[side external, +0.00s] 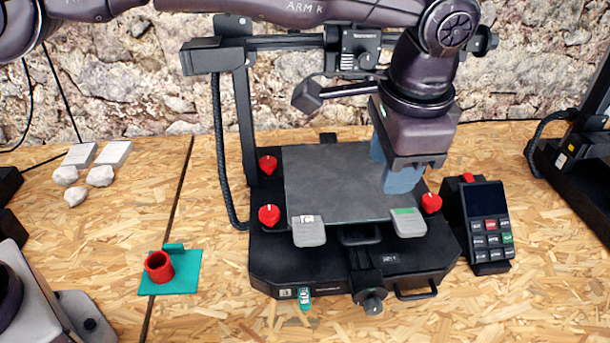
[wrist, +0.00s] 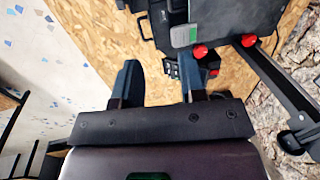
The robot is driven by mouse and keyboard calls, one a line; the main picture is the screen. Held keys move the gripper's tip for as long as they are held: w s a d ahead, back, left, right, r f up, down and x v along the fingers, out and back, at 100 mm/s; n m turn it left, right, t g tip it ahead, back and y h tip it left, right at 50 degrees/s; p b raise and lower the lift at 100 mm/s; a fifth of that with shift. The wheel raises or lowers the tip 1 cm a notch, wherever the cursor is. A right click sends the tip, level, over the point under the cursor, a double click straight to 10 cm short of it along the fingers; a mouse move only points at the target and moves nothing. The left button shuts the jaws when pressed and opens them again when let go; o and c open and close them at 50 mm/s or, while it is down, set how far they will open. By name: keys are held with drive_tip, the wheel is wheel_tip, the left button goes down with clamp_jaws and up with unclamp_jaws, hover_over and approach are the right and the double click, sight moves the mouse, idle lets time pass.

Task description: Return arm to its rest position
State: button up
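My gripper (side external: 392,172) hangs from my arm over the right part of the printer's dark build plate (side external: 325,180), its blue fingers pointing down. In the wrist view my gripper (wrist: 157,84) has its two fingers apart with nothing between them, so it is open and empty. The height of the fingertips above the plate is hard to judge. The build plate is bare where I can see it; its right part is hidden behind my gripper.
The printer's frame and gantry (side external: 243,110) stand close behind my gripper. A keypad unit (side external: 487,225) stands right of the printer. A red cup-like piece (side external: 159,266) is on a teal plate (side external: 186,284) at the left. White pieces (side external: 99,176) lie farther back.

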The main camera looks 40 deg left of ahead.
drive_tip(key=s+a+r+n+t, duration=0.2)
drive_tip(key=s+a+r+n, duration=0.1)
drive_tip(key=s+a, duration=0.8)
drive_tip(key=s+a+r+n+t+h, duration=0.1)
drive_tip(key=s+a+n, duration=0.4)
drive_tip(key=s+a, duration=0.7)
drive_tip(key=shift+s+a+r+n+t, duration=0.15)
drive_tip(key=shift+a+r+n+t, duration=0.8)
drive_tip(key=shift+a, duration=3.3)
